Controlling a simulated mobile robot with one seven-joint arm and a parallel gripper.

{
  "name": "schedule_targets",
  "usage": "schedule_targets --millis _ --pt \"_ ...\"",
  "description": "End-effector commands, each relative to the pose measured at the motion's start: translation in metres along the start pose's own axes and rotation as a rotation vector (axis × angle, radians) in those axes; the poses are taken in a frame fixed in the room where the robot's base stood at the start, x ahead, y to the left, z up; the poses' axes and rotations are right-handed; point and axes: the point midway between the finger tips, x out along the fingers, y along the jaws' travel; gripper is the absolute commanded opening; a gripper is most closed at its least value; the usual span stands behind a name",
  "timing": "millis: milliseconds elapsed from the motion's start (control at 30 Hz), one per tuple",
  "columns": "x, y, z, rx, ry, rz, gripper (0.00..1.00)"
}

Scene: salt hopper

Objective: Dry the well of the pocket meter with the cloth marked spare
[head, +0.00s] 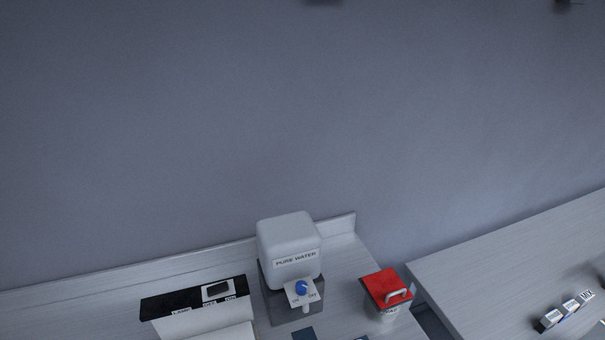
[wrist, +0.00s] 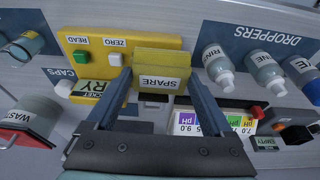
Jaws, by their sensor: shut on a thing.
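In the wrist view my gripper (wrist: 160,74) is shut on the yellow cloth marked SPARE (wrist: 160,82), which sits between its two fingertips. The cloth and fingers cover much of that area. I cannot make out the well, or whether the cloth touches the meter. My gripper, the cloth and the meter are not seen in the head view.
Several bottles (wrist: 217,66) stand by the blue DROPPERS panel (wrist: 250,40) at right. A container marked WASTE (wrist: 30,118) is at left. In the head view are a PURE WATER tank (head: 288,245) and a red-lidded bin (head: 385,287).

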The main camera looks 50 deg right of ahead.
Motion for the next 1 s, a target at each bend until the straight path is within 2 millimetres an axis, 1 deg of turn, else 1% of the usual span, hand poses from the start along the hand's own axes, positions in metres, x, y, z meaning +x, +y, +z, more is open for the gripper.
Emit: schedule_targets --millis 33,500,1000 --pt "-0.011 0.0 -0.003 0.0 0.0 0.0 0.34" --pt "-0.052 0.0 -0.015 0.0 0.0 0.0 0.34" --pt "-0.052 0.0 -0.015 0.0 0.0 0.0 0.34"
